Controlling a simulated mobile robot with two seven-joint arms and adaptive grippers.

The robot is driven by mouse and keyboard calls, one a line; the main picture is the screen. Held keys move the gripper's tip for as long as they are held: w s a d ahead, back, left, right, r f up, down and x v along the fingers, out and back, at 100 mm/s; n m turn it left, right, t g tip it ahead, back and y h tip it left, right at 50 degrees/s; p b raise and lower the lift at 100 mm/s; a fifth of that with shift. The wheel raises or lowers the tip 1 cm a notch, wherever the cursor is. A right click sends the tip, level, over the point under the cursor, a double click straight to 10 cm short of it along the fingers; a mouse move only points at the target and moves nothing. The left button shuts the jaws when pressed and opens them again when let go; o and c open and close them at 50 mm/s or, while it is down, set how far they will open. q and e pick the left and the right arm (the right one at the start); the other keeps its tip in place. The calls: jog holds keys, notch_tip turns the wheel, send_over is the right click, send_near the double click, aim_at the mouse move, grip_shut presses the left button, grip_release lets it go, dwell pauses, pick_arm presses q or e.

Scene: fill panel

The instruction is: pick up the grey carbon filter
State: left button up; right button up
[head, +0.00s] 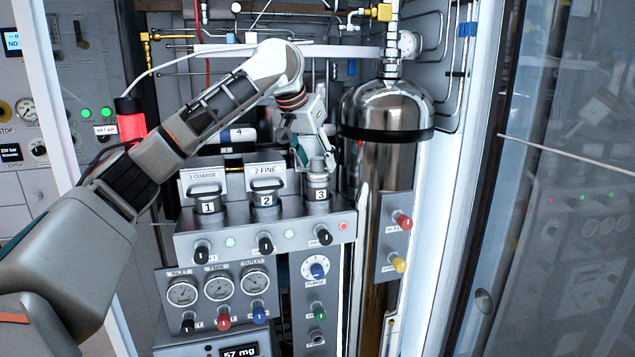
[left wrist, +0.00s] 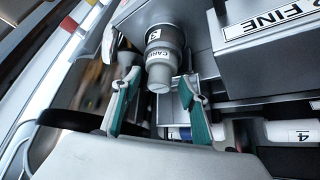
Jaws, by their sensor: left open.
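The grey carbon filter (head: 317,181) stands upright in position 3, at the right end of the panel's row of filters. In the left wrist view the filter (left wrist: 163,56) shows a "3" tag and a partly readable "CARB" label. My left gripper (head: 316,153) is right above it, pointing down. In the left wrist view the left gripper (left wrist: 158,84) is open, with teal-padded fingers on either side of the filter's narrow top end. Gaps show between fingers and filter. My right gripper is in neither view.
A white bottle marked 4 (head: 238,135) lies behind. A shiny steel cylinder (head: 387,112) stands close on the right. Knobs and gauges (head: 219,288) cover the front.

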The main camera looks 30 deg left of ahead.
pick_arm(q)
grip_shut()
dwell(0.3)
